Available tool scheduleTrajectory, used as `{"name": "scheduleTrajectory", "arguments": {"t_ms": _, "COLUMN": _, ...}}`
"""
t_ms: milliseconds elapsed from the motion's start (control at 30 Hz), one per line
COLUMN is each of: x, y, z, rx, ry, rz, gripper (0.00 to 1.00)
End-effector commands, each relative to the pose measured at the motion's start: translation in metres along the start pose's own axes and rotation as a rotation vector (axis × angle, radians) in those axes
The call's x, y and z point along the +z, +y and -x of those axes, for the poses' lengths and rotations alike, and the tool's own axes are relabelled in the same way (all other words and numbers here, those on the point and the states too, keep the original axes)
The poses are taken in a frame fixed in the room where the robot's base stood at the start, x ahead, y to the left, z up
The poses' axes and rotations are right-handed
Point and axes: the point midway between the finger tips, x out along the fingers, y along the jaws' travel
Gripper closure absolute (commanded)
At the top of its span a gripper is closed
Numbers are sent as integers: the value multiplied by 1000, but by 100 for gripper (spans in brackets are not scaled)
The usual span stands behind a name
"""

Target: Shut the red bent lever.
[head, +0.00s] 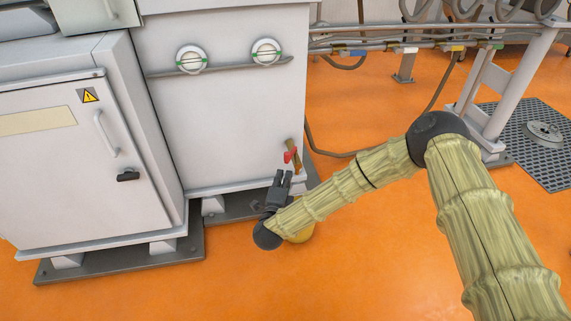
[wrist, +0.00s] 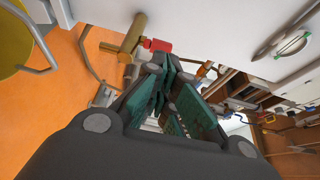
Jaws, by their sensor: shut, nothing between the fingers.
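The red bent lever (head: 290,155) sits on a brass fitting (head: 296,164) low on the right part of the white cabinet front. In the wrist view the red lever (wrist: 157,45) shows as a short red piece at the side of the brass valve body (wrist: 132,36). My gripper (head: 281,175) is just below the lever in the head view, pointing up, shut and empty. In the wrist view my gripper's fingertips (wrist: 164,65) lie close by the lever. I cannot tell whether they touch it.
A grey-white cabinet (head: 75,150) with a black handle is at left. Orange floor is clear in front.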

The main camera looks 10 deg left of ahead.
Motion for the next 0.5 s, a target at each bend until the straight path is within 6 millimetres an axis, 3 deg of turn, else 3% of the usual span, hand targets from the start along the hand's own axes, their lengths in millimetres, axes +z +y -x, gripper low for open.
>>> {"name": "scheduleTrajectory", "arguments": {"t_ms": 233, "x": -1, "y": -1, "z": 38, "rx": 1, "ry": -1, "rz": 0, "gripper": 100}}
{"name": "scheduleTrajectory", "arguments": {"t_ms": 500, "x": 0, "y": 0, "z": 52, "rx": 0, "ry": -2, "rz": -1, "gripper": 100}}
